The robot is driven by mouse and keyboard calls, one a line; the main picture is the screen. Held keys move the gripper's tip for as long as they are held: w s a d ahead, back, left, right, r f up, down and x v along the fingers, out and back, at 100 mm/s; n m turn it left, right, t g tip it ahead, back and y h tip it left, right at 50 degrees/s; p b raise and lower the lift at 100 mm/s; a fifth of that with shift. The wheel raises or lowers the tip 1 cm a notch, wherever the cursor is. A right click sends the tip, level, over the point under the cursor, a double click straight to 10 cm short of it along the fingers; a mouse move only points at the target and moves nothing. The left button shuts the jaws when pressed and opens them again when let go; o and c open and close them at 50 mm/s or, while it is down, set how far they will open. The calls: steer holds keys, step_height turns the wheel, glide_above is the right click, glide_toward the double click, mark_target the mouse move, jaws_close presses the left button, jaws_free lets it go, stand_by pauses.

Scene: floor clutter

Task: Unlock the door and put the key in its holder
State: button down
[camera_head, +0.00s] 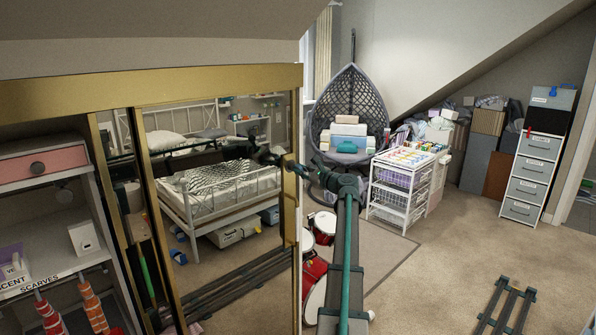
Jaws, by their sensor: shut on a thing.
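A gold-framed sliding wardrobe door with a mirror panel (225,240) fills the left middle of the head view. My gripper (291,165) is at the gold upright (291,235) on the door's right edge, at about mid-height. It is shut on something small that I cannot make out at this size. The arm reaches to it from the lower middle. A dark reflection of the gripper shows in the mirror. I cannot clearly see a key, a lock or a key holder.
Open shelves with a pink-fronted drawer (42,164) stand at the left. Grey drawers (533,175) stand farther right. The right carpet is mostly clear.

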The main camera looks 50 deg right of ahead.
steer(key=shift+f+n+b, duration=0.1)
steer(key=shift+n+b, duration=3.3)
steer(key=shift+b, duration=1.85)
steer(key=shift+n+b, duration=2.5)
steer(key=shift+b, duration=1.15)
steer(key=shift+s, duration=0.25)
